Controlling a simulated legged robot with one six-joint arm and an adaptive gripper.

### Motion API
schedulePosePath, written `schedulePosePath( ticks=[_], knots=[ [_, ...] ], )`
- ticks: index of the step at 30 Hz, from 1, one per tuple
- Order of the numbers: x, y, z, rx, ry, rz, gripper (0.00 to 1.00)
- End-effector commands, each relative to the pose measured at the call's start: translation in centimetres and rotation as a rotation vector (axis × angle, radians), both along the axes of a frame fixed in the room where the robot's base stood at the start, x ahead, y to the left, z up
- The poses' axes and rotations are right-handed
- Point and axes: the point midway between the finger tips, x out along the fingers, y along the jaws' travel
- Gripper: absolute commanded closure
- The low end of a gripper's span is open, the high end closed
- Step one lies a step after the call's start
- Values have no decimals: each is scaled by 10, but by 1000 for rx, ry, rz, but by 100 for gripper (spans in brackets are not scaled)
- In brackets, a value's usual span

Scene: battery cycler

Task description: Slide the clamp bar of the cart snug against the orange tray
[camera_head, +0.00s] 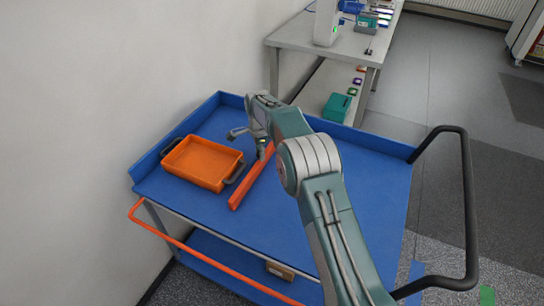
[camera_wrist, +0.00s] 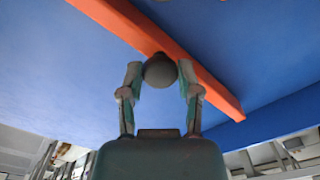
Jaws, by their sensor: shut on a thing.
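The orange tray (camera_head: 203,163) lies flat on the cart's blue top (camera_head: 310,235), with a dark handle at each end. The clamp bar (camera_head: 243,189) is a long orange bar lying slantwise just right of the tray. A narrow strip of blue shows between the bar and the tray's right handle (camera_head: 234,174). My gripper (camera_head: 262,148) is at the bar's far part. In the wrist view my gripper (camera_wrist: 160,75) is shut on the bar's round grey knob (camera_wrist: 160,69), a finger on each side. The bar (camera_wrist: 205,75) runs behind the knob there; the tray is out of that view.
The cart has a raised blue rim (camera_head: 340,131), an orange rail (camera_head: 185,246) in front and a black push handle (camera_head: 470,205) at right. A wall (camera_head: 75,110) stands close at left. A grey table (camera_head: 345,42) with equipment stands behind. The blue top right of my arm is clear.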

Motion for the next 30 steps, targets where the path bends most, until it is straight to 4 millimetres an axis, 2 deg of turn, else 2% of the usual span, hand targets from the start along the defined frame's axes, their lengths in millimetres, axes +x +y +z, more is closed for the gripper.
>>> schedulePosePath(
  ticks=[9,24,25,26,27,30],
  knots=[
    [11,20,-1,1,-7,-2,100],
    [13,24,1,1,-9,-1,100],
    [13,24,1,1,-9,-1,47],
    [13,24,1,1,-9,-1,33],
    [13,24,1,0,-9,-1,21],
    [12,25,1,0,-6,-1,21]
  ],
)
